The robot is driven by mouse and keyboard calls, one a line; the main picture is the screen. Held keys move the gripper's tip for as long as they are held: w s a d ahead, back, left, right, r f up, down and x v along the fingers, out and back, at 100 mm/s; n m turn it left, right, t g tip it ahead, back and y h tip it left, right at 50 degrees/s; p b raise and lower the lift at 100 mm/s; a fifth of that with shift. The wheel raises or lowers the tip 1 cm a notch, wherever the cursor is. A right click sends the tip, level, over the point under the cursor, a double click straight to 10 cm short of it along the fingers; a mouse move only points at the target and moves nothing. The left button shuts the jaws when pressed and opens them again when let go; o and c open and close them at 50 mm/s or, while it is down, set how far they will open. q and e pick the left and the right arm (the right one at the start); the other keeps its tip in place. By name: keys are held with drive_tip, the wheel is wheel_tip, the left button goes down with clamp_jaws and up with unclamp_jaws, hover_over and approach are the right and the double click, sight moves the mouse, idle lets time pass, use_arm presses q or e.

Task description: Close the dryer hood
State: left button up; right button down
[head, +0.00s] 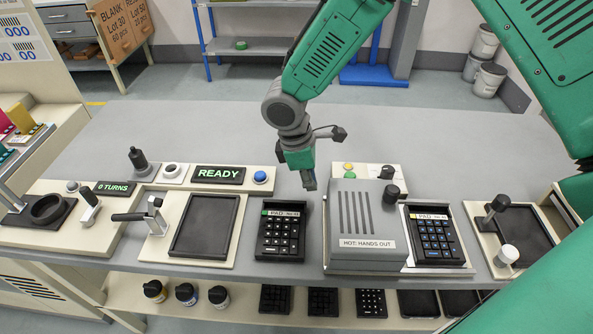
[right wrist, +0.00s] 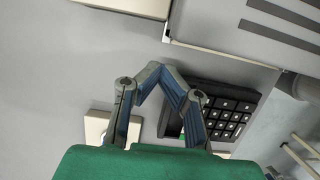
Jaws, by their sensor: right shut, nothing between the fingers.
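The dryer hood (head: 350,255) is a grey slatted box labelled "HOT: HANDS OUT" on the bench. A dark knob (head: 391,195) stands at its right edge. A black keypad (head: 434,236) lies uncovered beside the hood's right side. My right gripper (head: 309,186) is above the bench, just left of the hood's back left corner, apart from it. In the right wrist view its blue fingers (right wrist: 158,70) meet at the tips with nothing between them. The hood's edge (right wrist: 222,50) shows there at upper right. My left gripper is out of view.
Another keypad (head: 281,233) stands left of the hood, below my right gripper. A black tray (head: 206,226) and a "READY" display (head: 218,175) are further left. A station with a dark tray (head: 522,235) is at right. The bench behind the stations (head: 200,130) is clear.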

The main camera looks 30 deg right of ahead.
sight(391, 180)
drive_tip(key=shift+s+d+r, duration=0.1)
drive_tip(key=shift+s+d, duration=0.6)
drive_tip(key=shift+d, duration=0.15)
drive_tip(key=shift+w+a, duration=0.1)
drive_tip(key=shift+a, duration=0.05)
drive_tip(key=s+d+p, duration=0.1)
drive_tip(key=s+d, duration=0.1)
drive_tip(key=d, duration=0.2)
drive_tip(key=s+d+p, duration=0.2)
drive_tip(key=s+d, duration=0.1)
drive_tip(key=d, duration=0.1)
drive_tip(key=s+d+p, duration=0.1)
drive_tip(key=s+d, duration=0.1)
drive_tip(key=d, duration=0.2)
drive_tip(key=shift+s+d, duration=0.3)
drive_tip(key=shift+s, duration=0.05)
drive_tip(key=shift+s+d, duration=0.35)
drive_tip(key=shift+d, duration=0.15)
drive_tip(key=shift+a, duration=0.1)
